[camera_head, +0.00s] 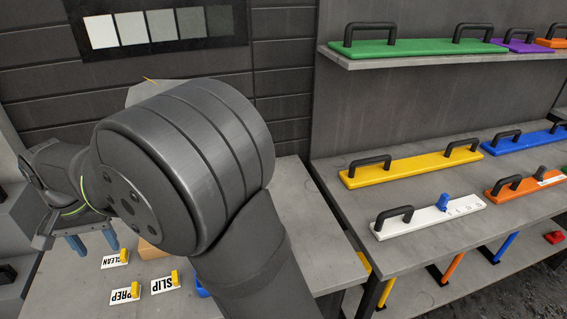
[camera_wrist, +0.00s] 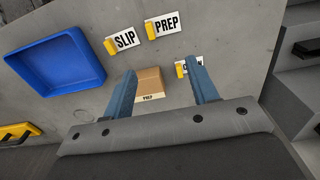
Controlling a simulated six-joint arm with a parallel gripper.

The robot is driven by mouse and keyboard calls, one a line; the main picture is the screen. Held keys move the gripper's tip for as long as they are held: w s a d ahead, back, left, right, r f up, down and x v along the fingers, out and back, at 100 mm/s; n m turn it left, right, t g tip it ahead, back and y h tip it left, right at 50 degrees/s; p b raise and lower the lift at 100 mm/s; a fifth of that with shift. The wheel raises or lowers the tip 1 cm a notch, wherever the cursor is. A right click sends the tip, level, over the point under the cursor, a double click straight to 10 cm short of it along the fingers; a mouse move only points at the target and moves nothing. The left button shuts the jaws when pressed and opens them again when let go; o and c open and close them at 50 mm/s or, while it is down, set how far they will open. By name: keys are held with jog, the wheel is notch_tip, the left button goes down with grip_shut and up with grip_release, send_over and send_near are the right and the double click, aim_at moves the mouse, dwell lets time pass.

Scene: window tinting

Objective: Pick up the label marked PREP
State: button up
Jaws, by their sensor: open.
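The PREP label (camera_head: 122,295) is a white card with black letters and a yellow grip block, lying on the grey table at the front in the head view. In the wrist view the PREP label (camera_wrist: 167,23) lies beyond my fingertips, near the top. My gripper (camera_head: 93,246) is open and empty, with blue fingers; it also shows in the wrist view (camera_wrist: 162,70). The SLIP label (camera_wrist: 124,41) lies to the left of PREP there. The CLEAN label (camera_head: 112,262) is near my fingers; in the wrist view one finger partly hides it.
A brown box (camera_wrist: 150,82) with a PREP marking stands between my fingers in the wrist view. A blue tray (camera_wrist: 55,60) lies to the left. Shelves (camera_head: 330,215) with coloured handled tools stand at the right in the head view.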

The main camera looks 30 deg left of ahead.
jog(key=shift+c, duration=1.1)
send_over(133, 290)
jog(key=f, duration=0.7)
jog(key=w+f, duration=0.1)
jog(key=f, duration=0.3)
jog(key=shift+s+f, duration=0.25)
jog(key=shift+f, duration=1.15)
jog(key=shift+s+f, duration=0.2)
jog(key=shift+f, duration=1.15)
jog(key=shift+c, duration=0.2)
